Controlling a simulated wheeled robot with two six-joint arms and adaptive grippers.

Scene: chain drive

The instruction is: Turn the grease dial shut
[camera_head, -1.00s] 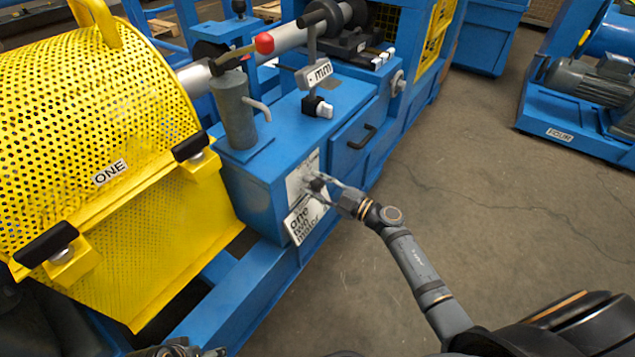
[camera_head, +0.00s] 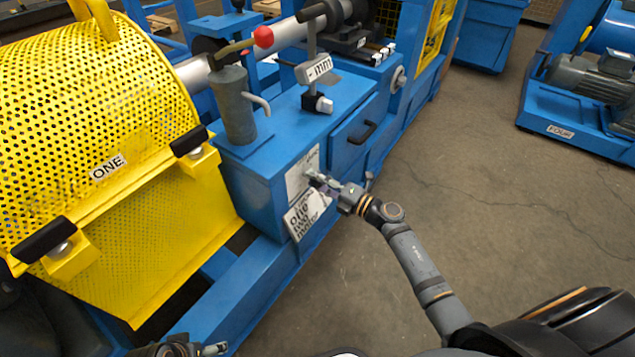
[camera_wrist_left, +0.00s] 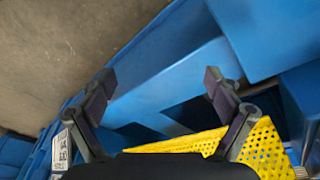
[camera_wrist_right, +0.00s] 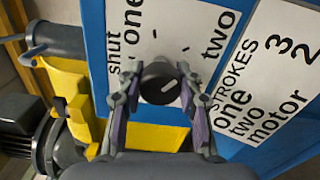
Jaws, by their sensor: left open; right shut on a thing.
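The grease dial is a round black knob (camera_wrist_right: 158,84) with a short white mark, on a white plate (camera_wrist_right: 185,22) lettered "shut", "one" and "two". The mark slants on the knob's right side, not in line with the word "shut". My right gripper (camera_wrist_right: 160,88) is shut on the knob, one finger on each side. In the head view, my right gripper (camera_head: 318,180) is at the blue cabinet's front and mostly hides the knob. My left gripper (camera_wrist_left: 158,88) is open and empty; in the head view, only part of it (camera_head: 195,349) shows at the bottom edge.
A white strokes card (camera_head: 305,212) hangs beside the dial plate on the blue cabinet (camera_head: 255,180). A yellow perforated guard (camera_head: 90,110) marked ONE stands left. A red-knobbed lever (camera_head: 263,37) rises above a grey pump (camera_head: 233,105).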

